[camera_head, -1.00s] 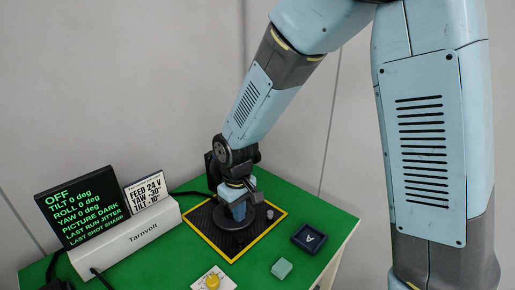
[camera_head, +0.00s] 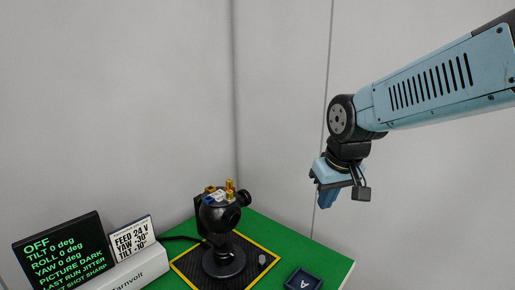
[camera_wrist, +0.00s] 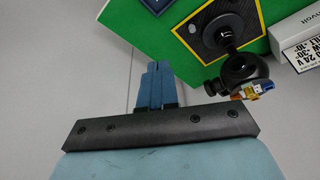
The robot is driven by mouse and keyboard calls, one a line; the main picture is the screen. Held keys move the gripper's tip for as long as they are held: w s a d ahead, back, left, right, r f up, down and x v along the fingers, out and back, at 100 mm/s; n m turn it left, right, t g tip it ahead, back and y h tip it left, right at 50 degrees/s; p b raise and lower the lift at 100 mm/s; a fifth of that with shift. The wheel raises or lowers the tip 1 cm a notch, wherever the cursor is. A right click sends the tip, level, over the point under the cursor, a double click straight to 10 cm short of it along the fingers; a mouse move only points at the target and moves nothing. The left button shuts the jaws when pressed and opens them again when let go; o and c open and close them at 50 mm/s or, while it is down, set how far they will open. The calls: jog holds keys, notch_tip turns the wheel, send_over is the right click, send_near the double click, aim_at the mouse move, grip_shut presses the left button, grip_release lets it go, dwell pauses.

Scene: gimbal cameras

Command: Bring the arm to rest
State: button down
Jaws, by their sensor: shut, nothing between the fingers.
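My arm reaches in from the right in the head view. My gripper (camera_head: 326,196) hangs in the air, pointing down, to the right of and higher than the gimbal camera.
The green table (camera_head: 318,252) bears a yellow-edged black mat (camera_head: 190,268) under the gimbal. A Tarnvolt console (camera_head: 142,270) with a dark screen (camera_head: 60,253) reading OFF stands left, beside a card (camera_head: 132,241) reading FEED 24 V. A dark blue tray (camera_head: 303,281) marked A lies right.

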jog(key=s+d+r+m+t+h, duration=0.1)
jog(key=s+d+r+m+t, duration=0.1)
jog(key=s+d+r, duration=0.3)
jog(key=s+d+m, duration=0.1)
jog(key=s+d, duration=0.2)
jog(key=shift+s, duration=0.3)
dwell(0.7)
